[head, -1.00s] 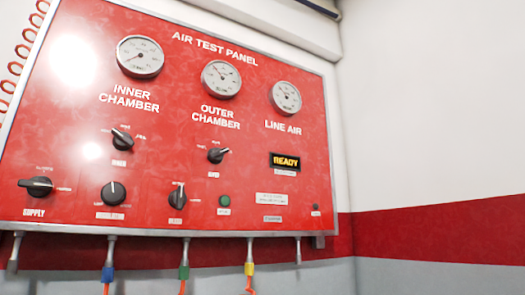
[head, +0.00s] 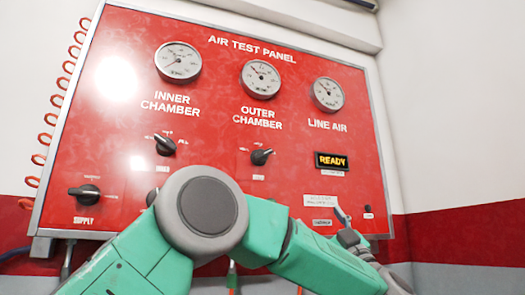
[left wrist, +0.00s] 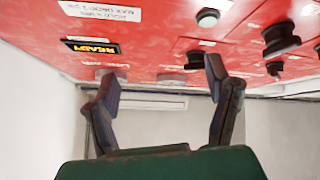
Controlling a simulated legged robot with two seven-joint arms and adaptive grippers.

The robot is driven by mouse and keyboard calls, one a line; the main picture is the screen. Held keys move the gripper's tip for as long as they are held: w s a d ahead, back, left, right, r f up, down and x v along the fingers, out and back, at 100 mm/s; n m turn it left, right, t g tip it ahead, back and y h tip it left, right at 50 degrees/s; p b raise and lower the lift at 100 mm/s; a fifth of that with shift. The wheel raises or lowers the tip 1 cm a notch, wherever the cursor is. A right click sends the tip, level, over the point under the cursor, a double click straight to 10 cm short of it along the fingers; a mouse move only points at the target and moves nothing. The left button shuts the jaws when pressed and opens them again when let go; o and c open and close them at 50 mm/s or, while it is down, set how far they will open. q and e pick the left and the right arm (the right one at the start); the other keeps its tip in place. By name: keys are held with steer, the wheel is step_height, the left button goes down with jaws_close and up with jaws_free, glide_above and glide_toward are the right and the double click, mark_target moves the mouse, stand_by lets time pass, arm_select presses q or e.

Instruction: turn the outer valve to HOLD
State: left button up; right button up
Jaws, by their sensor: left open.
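The outer valve is a black knob (head: 261,156) under the OUTER CHAMBER gauge on the red panel. Its pointer end tilts up and to the right. The small labels around it are too blurred to read. In the left wrist view, which is upside down, a black knob (left wrist: 195,60) that looks like the outer valve is just beyond the right-hand finger. My left gripper (head: 345,225) is in front of the panel's lower right part, below the READY display. Its two fingers (left wrist: 160,82) are spread apart with nothing between them. My right gripper is not in view.
The red panel (head: 330,130) carries several gauges. The inner chamber knob (head: 165,144) and supply knob (head: 88,195) are to the left. The READY display (head: 331,161) is to the right.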

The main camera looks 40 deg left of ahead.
mark_target(266, 156)
arm_select(q)
steer(key=s+a+r+n+g+y, duration=0.1)
steer(key=s+a+r+n+g, duration=0.1)
steer(key=s+r+n+g, duration=0.6)
steer(key=shift+m+g, duration=0.5)
steer(key=shift+g, duration=0.2)
steer(key=p+x, duration=0.2)
steer(key=x, duration=0.2)
steer(key=w+p+x, duration=0.1)
steer(key=p+x, duration=0.2)
steer(key=x, duration=0.2)
steer(key=p+x, duration=0.2)
steer(key=x, duration=0.2)
steer(key=shift+w+r+p, duration=0.25)
steer(key=shift+w+p, duration=0.05)
steer(key=shift+w, duration=0.1)
steer(key=shift+r, duration=0.15)
steer(key=shift+w+d+r, duration=0.1)
steer(key=shift+r, duration=0.05)
steer(key=shift+d+r, duration=0.1)
steer(key=shift+d, duration=0.25)
steer(key=shift+a, duration=0.1)
steer(key=c, duration=1.1)
steer(key=shift+a, duration=0.15)
steer(key=shift+c, duration=0.3)
